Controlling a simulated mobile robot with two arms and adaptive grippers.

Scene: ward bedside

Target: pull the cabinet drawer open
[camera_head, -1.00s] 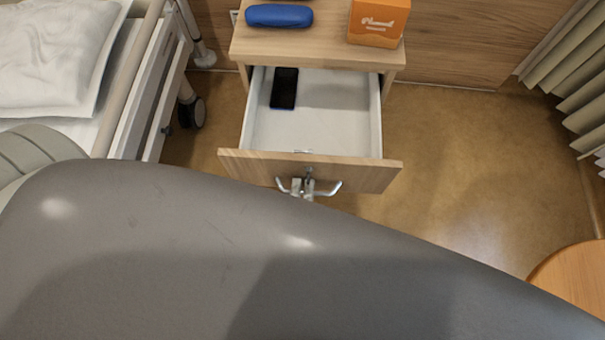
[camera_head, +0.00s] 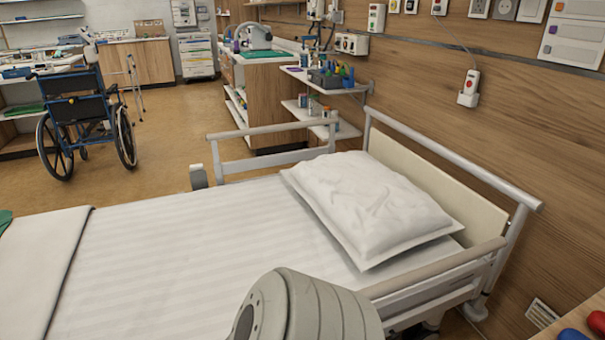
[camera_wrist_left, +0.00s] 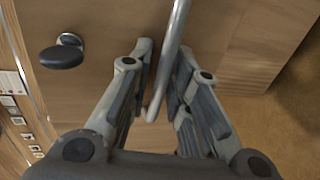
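In the left wrist view my left gripper (camera_wrist_left: 166,70) has its two fingers close together around a silver bar handle (camera_wrist_left: 178,28), and it looks shut on it. Behind the handle is a wooden drawer front (camera_wrist_left: 110,20). A dark oval knob (camera_wrist_left: 62,57) on a metal stem sits left of the fingers. The head view now faces the bed, so the drawer and how far it is out do not show there. A corner of the cabinet top (camera_head: 572,322) shows at the lower right. My right gripper is not in view.
The bed (camera_head: 190,240) with a white pillow (camera_head: 370,205) and side rail (camera_head: 435,270) fills the middle. A wheelchair (camera_head: 85,115) stands at the far left. A shelf cabinet (camera_head: 270,100) stands behind the bed. Bare floor (camera_wrist_left: 295,110) shows at the wrist view's right.

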